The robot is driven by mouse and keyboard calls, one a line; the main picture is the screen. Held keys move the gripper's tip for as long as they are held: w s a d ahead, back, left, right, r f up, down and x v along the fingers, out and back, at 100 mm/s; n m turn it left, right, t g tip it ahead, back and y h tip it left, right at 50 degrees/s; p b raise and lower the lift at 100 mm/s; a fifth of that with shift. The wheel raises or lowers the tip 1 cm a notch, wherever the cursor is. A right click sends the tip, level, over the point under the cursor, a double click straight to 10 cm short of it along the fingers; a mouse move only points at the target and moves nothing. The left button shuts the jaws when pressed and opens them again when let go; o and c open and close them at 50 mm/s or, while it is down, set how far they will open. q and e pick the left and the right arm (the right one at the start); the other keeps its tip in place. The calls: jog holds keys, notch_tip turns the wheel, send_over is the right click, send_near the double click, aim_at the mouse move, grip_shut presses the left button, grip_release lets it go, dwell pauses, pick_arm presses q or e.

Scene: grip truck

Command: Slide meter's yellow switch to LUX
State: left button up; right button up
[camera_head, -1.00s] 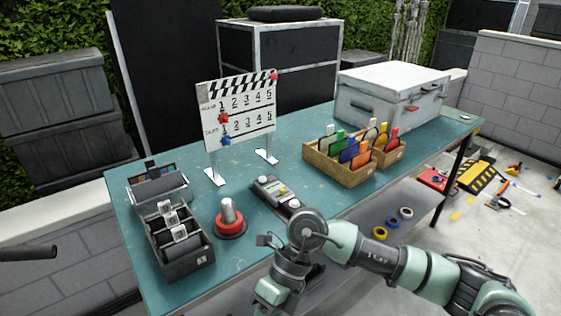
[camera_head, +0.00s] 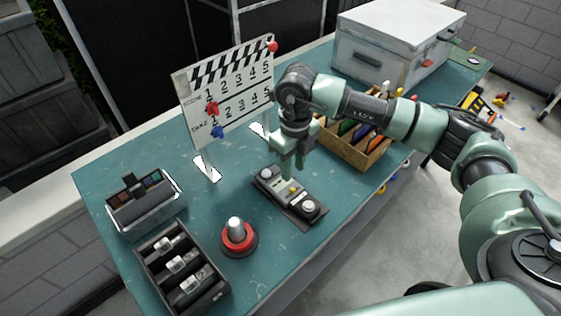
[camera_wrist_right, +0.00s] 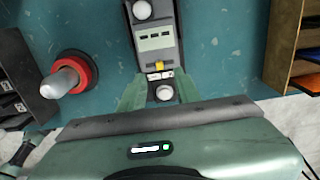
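The meter (camera_head: 268,180) is a dark grey device lying on the teal table, with a white dome at one end and a round light knob at the other. Its small yellow switch (camera_head: 292,190) also shows in the right wrist view (camera_wrist_right: 158,66), beside a small label strip too small to read. My right gripper (camera_head: 289,172) points down over the meter. In the right wrist view my right gripper (camera_wrist_right: 160,84) is open, its fingers spread to either side of the meter's near part, with the switch between and just beyond the tips. Contact cannot be told. My left gripper is out of view.
A red-based button-like post (camera_head: 238,238) stands left of the meter. A black slotted box (camera_head: 150,272) and a grey case (camera_head: 130,222) are further left. A clapperboard (camera_head: 225,95) stands behind. A wooden box (camera_head: 372,155) of coloured cards is to the right.

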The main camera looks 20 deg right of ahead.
aim_at(293, 188)
jog(key=shift+w, duration=0.1)
jog(key=shift+s+f, duration=0.2)
jog(key=shift+f, duration=0.1)
notch_tip(293, 188, down, 7)
jog(key=shift+s+r+p, duration=0.15)
jog(key=shift+p, duration=1)
grip_shut()
dwell(0.3)
